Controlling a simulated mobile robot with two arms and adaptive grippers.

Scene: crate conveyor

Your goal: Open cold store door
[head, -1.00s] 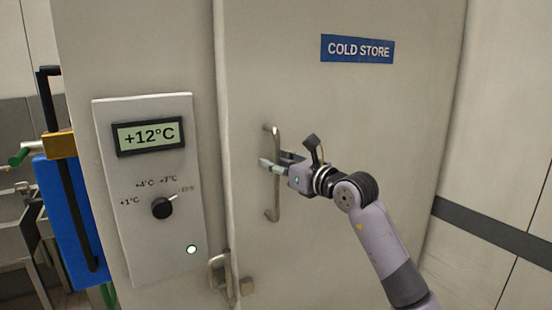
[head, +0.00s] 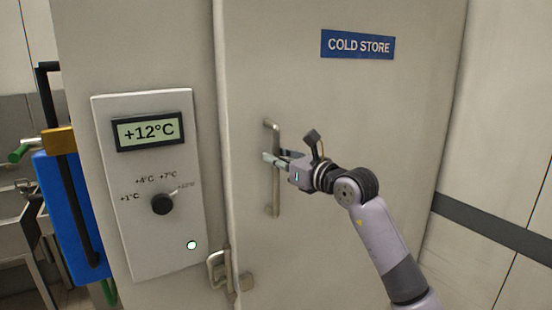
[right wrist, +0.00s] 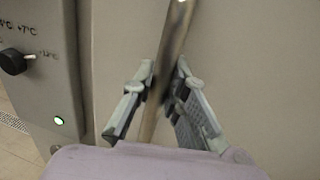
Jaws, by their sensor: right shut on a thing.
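The cold store door (head: 350,110) is a large pale panel with a blue "COLD STORE" sign (head: 357,45). It looks closed against its frame. A vertical bar handle (head: 274,200) stands on its left part. My right gripper (head: 272,160) is shut on the handle at its middle. In the right wrist view the fingers (right wrist: 158,95) sit on either side of the handle bar (right wrist: 172,45). A metal latch (head: 217,270) sits low at the door's left edge. My left gripper is not in view.
A control panel (head: 190,215) left of the door shows +12°C, with a black knob (head: 162,205) and a lit green light (head: 191,245). Further left are a blue object (head: 65,205) and a green handle (head: 18,153). A wall with a dark band (head: 500,238) is at right.

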